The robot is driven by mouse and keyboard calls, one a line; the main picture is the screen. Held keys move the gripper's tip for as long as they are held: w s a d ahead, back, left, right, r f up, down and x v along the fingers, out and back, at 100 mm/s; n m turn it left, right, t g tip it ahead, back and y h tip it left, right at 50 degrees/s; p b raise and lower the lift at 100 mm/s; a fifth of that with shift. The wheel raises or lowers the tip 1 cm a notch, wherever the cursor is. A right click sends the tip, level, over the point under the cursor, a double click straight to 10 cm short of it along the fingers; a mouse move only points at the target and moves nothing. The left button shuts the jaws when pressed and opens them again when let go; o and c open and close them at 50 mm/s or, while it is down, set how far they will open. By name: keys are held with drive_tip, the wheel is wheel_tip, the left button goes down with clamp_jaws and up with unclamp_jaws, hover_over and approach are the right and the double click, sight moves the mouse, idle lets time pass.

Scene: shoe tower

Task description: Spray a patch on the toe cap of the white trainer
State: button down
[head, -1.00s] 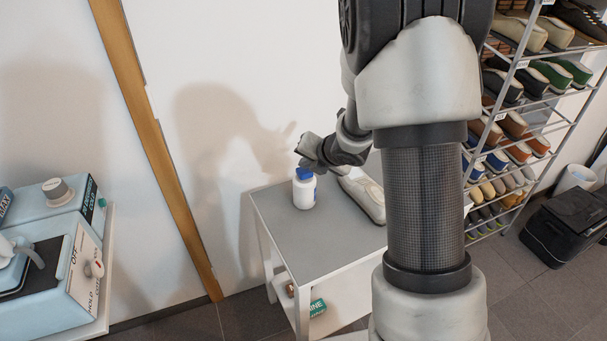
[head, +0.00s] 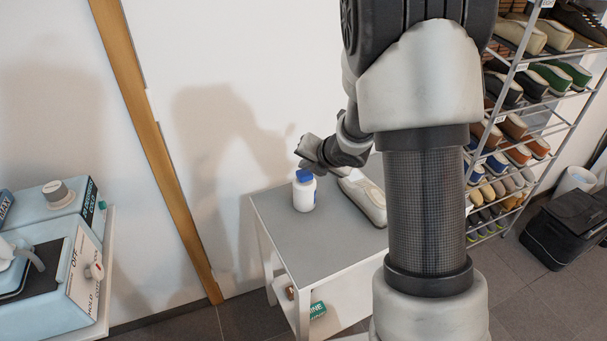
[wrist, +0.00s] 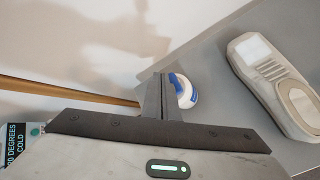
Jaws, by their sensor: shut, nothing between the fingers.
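The white bottle with a blue top (head: 304,194) stands upright on the small grey-topped table. In the wrist view the bottle (wrist: 188,94) shows just right of the fingers, partly hidden by them. My gripper (head: 301,160) is shut and empty just above the blue top; I cannot tell whether they touch. The white trainer (head: 366,200) lies on the table right of the bottle, partly behind my arm.
The table top (head: 285,230) is clear in front of the bottle. A white wall (head: 240,60) rises close behind it. A shoe rack (head: 520,130) stands at the right, beside a black bag (head: 565,225). A pale blue machine (head: 50,260) is at the left.

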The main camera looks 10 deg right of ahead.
sight(307, 175)
drive_tip(key=shift+r, duration=0.55)
drive_tip(key=shift+p, duration=0.3)
wheel_tip(307, 175, up, 6)
drive_tip(key=p, duration=0.4)
drive_tip(key=shift+p, duration=0.35)
